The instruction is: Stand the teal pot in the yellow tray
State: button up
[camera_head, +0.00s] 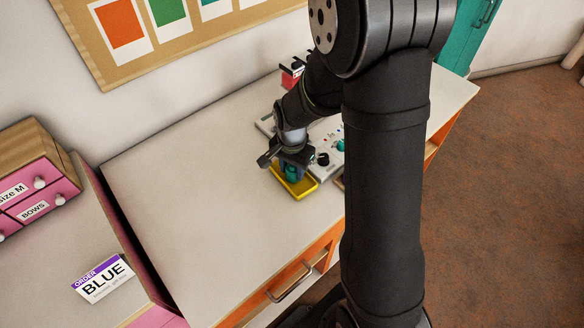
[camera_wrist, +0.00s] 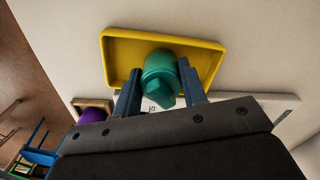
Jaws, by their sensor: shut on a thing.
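The teal pot (camera_wrist: 159,75) is between the two blue fingers of my gripper (camera_wrist: 160,95) in the wrist view, and the fingers are shut on it. The yellow tray (camera_wrist: 118,45) lies right behind and under the pot in that view. In the head view my gripper (camera_head: 293,169) is over the yellow tray (camera_head: 304,192), and the teal pot (camera_head: 291,173) shows between its fingers. I cannot tell whether the pot's base touches the tray floor. Part of the tray is hidden by the gripper and pot.
A pale board (camera_head: 327,163) with a black and a teal piece stands beside the tray. A purple thing (camera_wrist: 92,115) sits in a tan holder in the wrist view. The table (camera_head: 200,190) is clear to the left. A pink drawer box (camera_head: 35,195) stands far left.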

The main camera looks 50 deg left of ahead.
jog(key=shift+f, duration=0.1)
jog(key=o, duration=1)
notch_tip(320, 180, up, 12)
jog(key=shift+f, duration=4.65)
